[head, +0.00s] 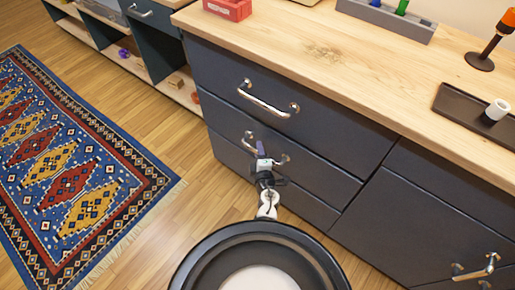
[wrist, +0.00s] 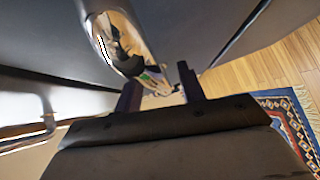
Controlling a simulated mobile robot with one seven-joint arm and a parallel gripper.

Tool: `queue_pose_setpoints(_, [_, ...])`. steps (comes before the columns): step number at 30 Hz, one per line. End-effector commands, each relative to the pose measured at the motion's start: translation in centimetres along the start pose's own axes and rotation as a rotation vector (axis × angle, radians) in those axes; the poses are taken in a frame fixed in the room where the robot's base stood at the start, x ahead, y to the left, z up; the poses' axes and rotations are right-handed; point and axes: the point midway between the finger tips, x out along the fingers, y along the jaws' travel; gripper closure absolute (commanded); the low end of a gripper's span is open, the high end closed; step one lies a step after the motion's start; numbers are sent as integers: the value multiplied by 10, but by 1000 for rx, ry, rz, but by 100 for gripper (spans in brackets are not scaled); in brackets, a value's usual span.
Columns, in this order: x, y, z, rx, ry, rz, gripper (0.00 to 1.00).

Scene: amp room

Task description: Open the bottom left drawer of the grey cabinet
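The grey cabinet (head: 365,140) has a stack of drawers on its left side. The bottom left drawer (head: 306,207) is a dark front low in that stack, looks shut, and is partly hidden by my arm. The drawer above it has a silver bar handle (head: 282,160). My gripper (head: 261,150) is at the middle of this handle and covers part of it. In the wrist view my gripper (wrist: 160,94) has its two dark fingers apart. A shiny handle (wrist: 112,45) shows just beyond them, its near end appearing between the tips. I cannot tell whether they touch it.
The top drawer has a larger silver handle (head: 268,102). A cabinet door with a handle (head: 476,267) is at the right. The wooden countertop (head: 300,50) holds a red box (head: 228,9) and a dark tray (head: 465,108). Wooden floor and a patterned rug (head: 75,165) lie clear at left.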

Motion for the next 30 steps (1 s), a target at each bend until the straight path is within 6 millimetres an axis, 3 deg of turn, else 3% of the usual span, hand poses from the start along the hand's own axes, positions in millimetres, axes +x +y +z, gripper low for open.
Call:
queue_pose_setpoints(9, [0, 0, 0, 0, 0, 0, 62])
queue_pose_setpoints(18, [0, 0, 0, 0, 0, 0, 100])
queue_pose_setpoints(30, [-2, 0, -2, 0, 1, 0, 100])
